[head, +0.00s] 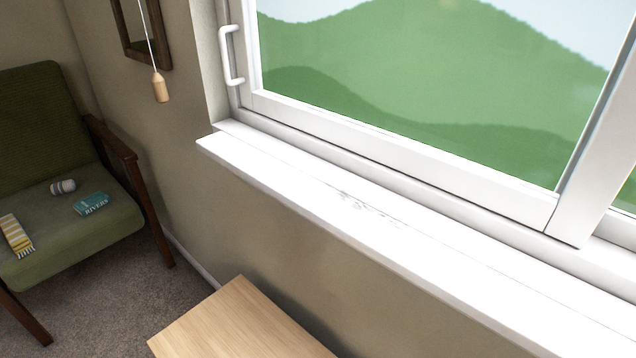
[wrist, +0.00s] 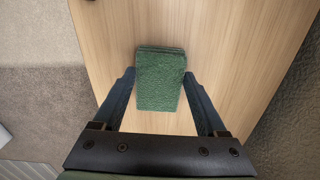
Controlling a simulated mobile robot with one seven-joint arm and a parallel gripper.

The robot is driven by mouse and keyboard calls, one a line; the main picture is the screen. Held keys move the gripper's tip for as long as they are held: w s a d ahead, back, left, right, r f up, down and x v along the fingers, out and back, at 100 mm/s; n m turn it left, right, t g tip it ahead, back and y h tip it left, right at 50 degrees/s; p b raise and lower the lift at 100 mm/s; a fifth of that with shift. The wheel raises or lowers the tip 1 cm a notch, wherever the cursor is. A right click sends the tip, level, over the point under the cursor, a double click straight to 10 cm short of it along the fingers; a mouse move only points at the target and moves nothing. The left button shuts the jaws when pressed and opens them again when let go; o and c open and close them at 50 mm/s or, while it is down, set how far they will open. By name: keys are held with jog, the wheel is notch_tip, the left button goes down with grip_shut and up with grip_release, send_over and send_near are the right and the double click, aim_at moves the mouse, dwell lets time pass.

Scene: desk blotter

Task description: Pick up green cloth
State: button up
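The green cloth (wrist: 160,82) shows in the wrist view as a folded, textured rectangle on a light wooden tabletop (wrist: 225,40). My gripper (wrist: 159,75) is open, with one dark finger on each side of the cloth. A narrow gap shows beside the cloth near each fingertip, and neither finger is seen touching it. I cannot tell how far the fingertips are above the tabletop. The head view shows a corner of a wooden top (head: 240,325) at the bottom, but neither the cloth nor my gripper.
The tabletop around the cloth is bare. In the head view, a white windowsill (head: 330,200) runs above the wooden top. A green armchair (head: 70,240) at left holds a teal book (head: 91,204), a yellow striped cloth (head: 16,236) and a small rolled item (head: 63,186). A pull cord (head: 160,88) hangs there.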

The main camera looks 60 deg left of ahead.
jog(key=c, duration=0.7)
notch_tip(320, 180, up, 10)
jog(key=p, duration=0.4)
